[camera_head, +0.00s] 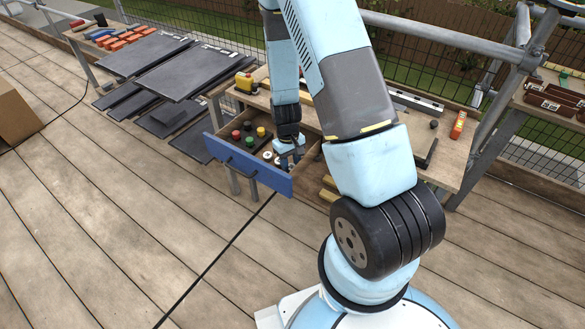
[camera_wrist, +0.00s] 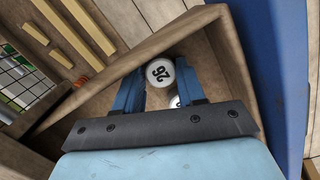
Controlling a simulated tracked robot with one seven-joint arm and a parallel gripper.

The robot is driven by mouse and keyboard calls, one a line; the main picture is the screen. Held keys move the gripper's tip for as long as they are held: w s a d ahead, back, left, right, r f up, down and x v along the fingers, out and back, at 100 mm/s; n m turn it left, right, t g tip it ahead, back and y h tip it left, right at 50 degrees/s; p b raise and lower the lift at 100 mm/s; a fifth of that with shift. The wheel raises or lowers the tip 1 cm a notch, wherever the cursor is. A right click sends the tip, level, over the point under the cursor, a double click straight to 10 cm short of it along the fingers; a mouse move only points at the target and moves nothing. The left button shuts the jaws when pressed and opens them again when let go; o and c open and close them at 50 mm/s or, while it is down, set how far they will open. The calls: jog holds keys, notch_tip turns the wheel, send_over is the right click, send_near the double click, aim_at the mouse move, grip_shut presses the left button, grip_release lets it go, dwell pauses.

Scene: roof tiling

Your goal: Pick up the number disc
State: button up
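A white number disc (camera_wrist: 160,72) marked 26 shows in the wrist view between the tips of my gripper (camera_wrist: 162,70). The two blue fingers stand apart, with a small gap on each side of the disc. A second white disc (camera_wrist: 174,102) lies partly hidden behind the gripper's base. The discs are in an open wooden drawer with a blue front (camera_head: 245,167). In the head view, my gripper (camera_head: 287,162) reaches down into this drawer, beside small white discs (camera_head: 267,155). Its fingertips are hard to make out there.
Red, yellow, green and black knobs (camera_head: 249,141) sit in the drawer's left part. Drawer walls (camera_wrist: 222,50) stand close around my gripper. Dark panels (camera_head: 188,72) lie on the left. A workbench (camera_head: 455,150) with tools is above the drawer.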

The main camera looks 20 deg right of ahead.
jog(key=c, duration=0.6)
jog(key=shift+r, duration=0.1)
